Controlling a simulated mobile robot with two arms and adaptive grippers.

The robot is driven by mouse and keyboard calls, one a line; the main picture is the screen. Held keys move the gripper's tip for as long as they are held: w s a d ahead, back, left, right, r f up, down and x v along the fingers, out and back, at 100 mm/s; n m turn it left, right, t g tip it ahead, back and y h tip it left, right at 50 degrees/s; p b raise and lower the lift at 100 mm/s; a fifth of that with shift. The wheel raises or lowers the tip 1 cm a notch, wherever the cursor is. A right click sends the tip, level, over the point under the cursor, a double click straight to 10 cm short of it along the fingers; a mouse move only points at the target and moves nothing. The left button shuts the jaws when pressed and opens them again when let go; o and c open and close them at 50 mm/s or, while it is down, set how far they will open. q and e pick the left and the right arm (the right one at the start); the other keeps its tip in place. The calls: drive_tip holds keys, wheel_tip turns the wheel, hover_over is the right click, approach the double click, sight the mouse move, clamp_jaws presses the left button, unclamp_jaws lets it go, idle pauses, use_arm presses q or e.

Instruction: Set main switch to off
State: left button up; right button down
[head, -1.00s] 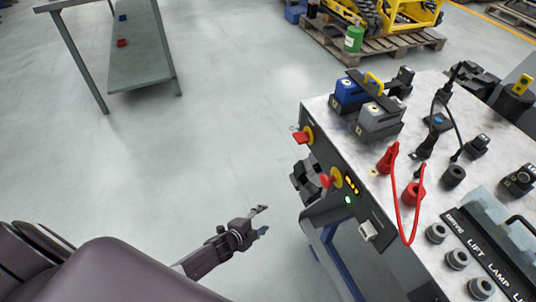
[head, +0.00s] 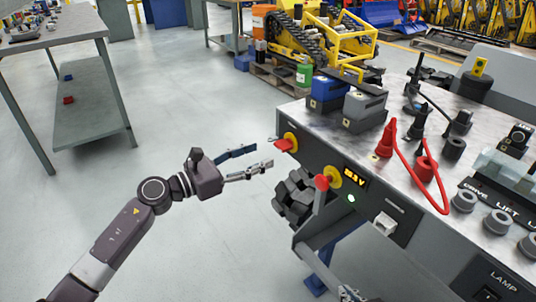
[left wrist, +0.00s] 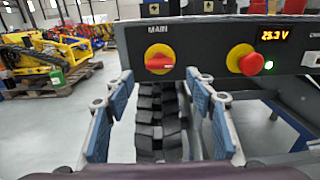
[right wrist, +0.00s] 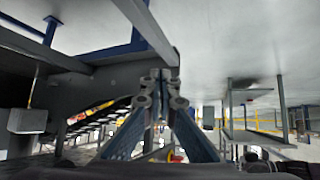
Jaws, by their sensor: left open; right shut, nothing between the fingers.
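The main switch (head: 288,144) is a red handle on a yellow round plate on the bench's dark front panel. In the left wrist view the switch (left wrist: 160,64) sits under the label MAIN, its red handle lying horizontal. My left gripper (head: 263,157) is open, just left of the switch in the head view and apart from it. In the left wrist view its fingers (left wrist: 160,82) stand either side of the switch, with empty space between them. My right gripper (right wrist: 160,78) is shut and empty, below the bench's panel.
A red emergency-style button (left wrist: 245,60) on a yellow plate is right of the switch, with a lit voltage display (left wrist: 270,35) and green lamp (left wrist: 268,65). Red cables (head: 415,185) loop on the bench.

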sight(278, 147)
use_arm(q)
drive_tip(key=x, duration=0.5)
drive_tip(key=shift+w+d, duration=0.15)
drive_tip(key=shift+d, duration=0.1)
drive_tip(key=shift+w+d+b, duration=0.3)
drive_tip(key=shift+d, duration=0.1)
use_arm(e)
drive_tip(key=shift+w+a+r+t, duration=0.25)
drive_tip(key=shift+w+r+t, duration=0.2)
drive_tip(key=shift+w+r, duration=0.2)
drive_tip(key=shift+w+a+r+t, duration=0.2)
drive_tip(key=shift+w+r+t, duration=0.25)
drive_tip(key=shift+w+r, duration=0.15)
